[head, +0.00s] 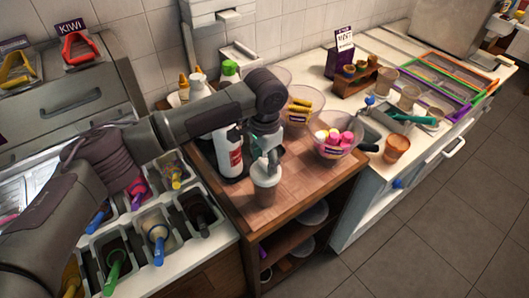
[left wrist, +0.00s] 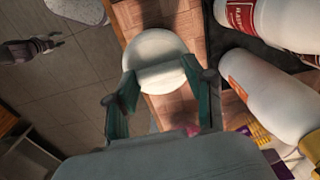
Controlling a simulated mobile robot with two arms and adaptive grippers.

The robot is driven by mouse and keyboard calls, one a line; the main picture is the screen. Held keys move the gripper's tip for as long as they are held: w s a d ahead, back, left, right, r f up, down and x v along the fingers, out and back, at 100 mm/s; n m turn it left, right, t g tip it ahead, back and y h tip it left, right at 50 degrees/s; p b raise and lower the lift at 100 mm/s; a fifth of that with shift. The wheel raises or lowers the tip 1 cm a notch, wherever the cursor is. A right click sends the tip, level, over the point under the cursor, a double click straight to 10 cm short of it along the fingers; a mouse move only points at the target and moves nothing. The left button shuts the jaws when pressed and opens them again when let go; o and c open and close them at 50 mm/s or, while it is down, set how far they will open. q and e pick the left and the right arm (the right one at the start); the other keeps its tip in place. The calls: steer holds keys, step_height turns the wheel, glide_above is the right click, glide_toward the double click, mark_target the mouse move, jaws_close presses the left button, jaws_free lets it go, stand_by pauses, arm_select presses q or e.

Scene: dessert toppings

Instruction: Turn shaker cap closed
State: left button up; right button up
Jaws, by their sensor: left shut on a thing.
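The shaker is a pale cup (head: 265,191) standing upright near the front of the wooden counter top. Its white round cap, with a raised bar across it, shows from above in the left wrist view (left wrist: 155,48). My left gripper (head: 267,163) reaches down over the shaker from above. In the left wrist view its teal-padded fingers (left wrist: 160,95) flank the cap, shut on it. The exact contact and the seam between cap and cup are hidden. A dark grey shape at the left of the wrist view looks like my right gripper (left wrist: 55,45); its jaws are unclear.
A white, red-labelled bottle (head: 228,150) stands close behind the shaker. Clear bowls of pink (head: 335,153) and yellow items (head: 299,122) stand to the right. Topping bins with spoons (head: 157,238) lie left. Bare wood (head: 300,195) lies right of the shaker.

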mark_target(265, 163)
arm_select(q)
steer(key=shift+m+p, duration=0.35)
steer(key=shift+m, duration=0.25)
steer(key=o, duration=1.2)
steer(key=shift+c, duration=0.2)
step_height(265, 163, up, 12)
steer(key=shift+f, duration=0.1)
